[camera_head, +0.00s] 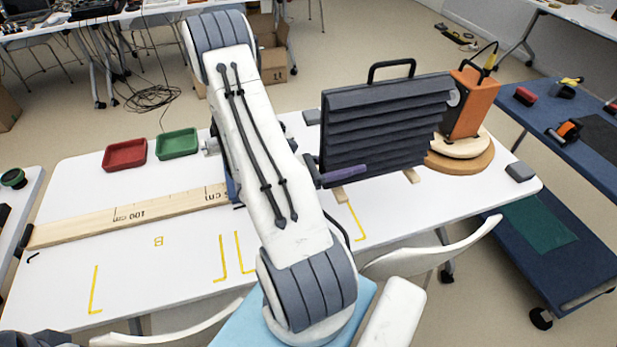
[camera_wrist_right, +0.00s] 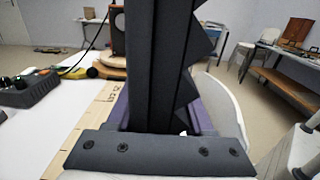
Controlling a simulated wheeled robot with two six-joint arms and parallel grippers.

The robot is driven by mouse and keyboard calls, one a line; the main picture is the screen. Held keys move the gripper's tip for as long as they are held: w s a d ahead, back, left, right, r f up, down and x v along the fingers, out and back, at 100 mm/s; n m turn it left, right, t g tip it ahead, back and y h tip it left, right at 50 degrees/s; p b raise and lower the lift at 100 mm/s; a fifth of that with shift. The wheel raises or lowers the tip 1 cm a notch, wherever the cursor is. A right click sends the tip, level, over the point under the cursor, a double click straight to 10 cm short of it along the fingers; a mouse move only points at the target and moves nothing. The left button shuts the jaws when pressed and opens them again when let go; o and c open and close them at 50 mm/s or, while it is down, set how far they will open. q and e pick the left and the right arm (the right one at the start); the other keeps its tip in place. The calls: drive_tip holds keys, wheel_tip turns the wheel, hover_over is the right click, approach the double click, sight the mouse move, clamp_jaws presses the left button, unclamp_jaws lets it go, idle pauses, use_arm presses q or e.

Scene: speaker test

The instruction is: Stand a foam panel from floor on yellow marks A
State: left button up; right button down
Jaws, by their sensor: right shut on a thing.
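A dark grey ridged foam panel (camera_head: 385,130) with a black top handle and wooden feet is upright over the right part of the white table (camera_head: 130,205). My right gripper (camera_head: 335,176) is shut on the panel's lower left edge; one purple finger shows across its face. The right wrist view shows the panel (camera_wrist_right: 160,65) edge-on between the purple fingers. I cannot tell whether the feet touch the table. Yellow corner marks (camera_head: 95,290) lie along the table front, with a letter B (camera_head: 158,241) between two of them. No letter A is visible; my arm hides part of the table. My left gripper is out of view.
An orange speaker (camera_head: 470,103) stands on round wooden discs (camera_head: 461,159) close right of the panel. A wooden ruler (camera_head: 130,215), a red tray (camera_head: 125,154) and a green tray (camera_head: 177,144) lie on the left half. A blue cart (camera_head: 575,175) is at the right.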

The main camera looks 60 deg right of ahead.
drive_tip(key=shift+w+a+f, duration=0.25)
drive_tip(key=shift+w+f, duration=1)
drive_tip(key=shift+f, duration=0.2)
drive_tip(key=shift+w+a+f, duration=0.25)
drive_tip(key=shift+w+f, duration=0.95)
drive_tip(key=shift+f, duration=0.2)
drive_tip(key=shift+w+a+f, duration=0.25)
drive_tip(key=shift+w+f, duration=1)
drive_tip(key=shift+f, duration=0.2)
drive_tip(key=shift+f, duration=0.1)
drive_tip(key=shift+c, duration=1.4)
unclamp_jaws()
